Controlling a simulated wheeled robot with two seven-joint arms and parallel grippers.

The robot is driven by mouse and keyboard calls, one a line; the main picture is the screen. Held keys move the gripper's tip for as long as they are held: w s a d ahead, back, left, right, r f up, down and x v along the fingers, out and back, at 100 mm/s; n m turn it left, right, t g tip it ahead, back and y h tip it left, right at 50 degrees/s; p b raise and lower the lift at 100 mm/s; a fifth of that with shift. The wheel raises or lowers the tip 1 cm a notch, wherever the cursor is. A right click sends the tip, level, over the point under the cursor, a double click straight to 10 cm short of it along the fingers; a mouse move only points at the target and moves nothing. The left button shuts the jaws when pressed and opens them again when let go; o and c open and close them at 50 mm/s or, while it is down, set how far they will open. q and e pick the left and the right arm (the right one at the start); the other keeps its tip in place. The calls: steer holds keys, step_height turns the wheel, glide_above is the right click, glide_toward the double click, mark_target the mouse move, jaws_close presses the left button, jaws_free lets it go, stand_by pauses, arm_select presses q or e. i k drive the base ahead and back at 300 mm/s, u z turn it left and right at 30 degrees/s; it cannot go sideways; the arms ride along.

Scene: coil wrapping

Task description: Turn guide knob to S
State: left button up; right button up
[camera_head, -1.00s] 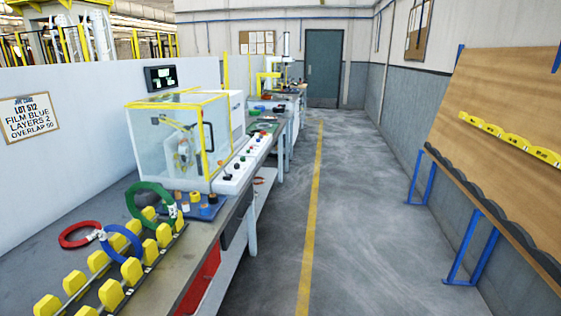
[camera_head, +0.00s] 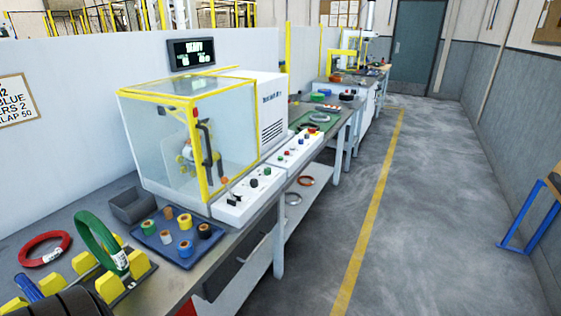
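The wrapping machine has a clear, yellow-framed enclosure (camera_head: 165,145) on the bench at the left. A white control panel (camera_head: 231,211) runs along its front edge, with small dark knobs and coloured buttons. One black knob (camera_head: 254,183) and a second black knob (camera_head: 268,171) show near the panel's near end. Their labels are too small to read, so I cannot tell which is the guide knob or where it points.
A blue tray (camera_head: 163,246) with several small rolls, a grey bin (camera_head: 133,206), a green coil (camera_head: 97,240) and a red coil (camera_head: 45,249) are on the near bench.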

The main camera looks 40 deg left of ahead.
mark_target(254, 181)
steer(key=i, duration=2.8)
steer(key=u, duration=2)
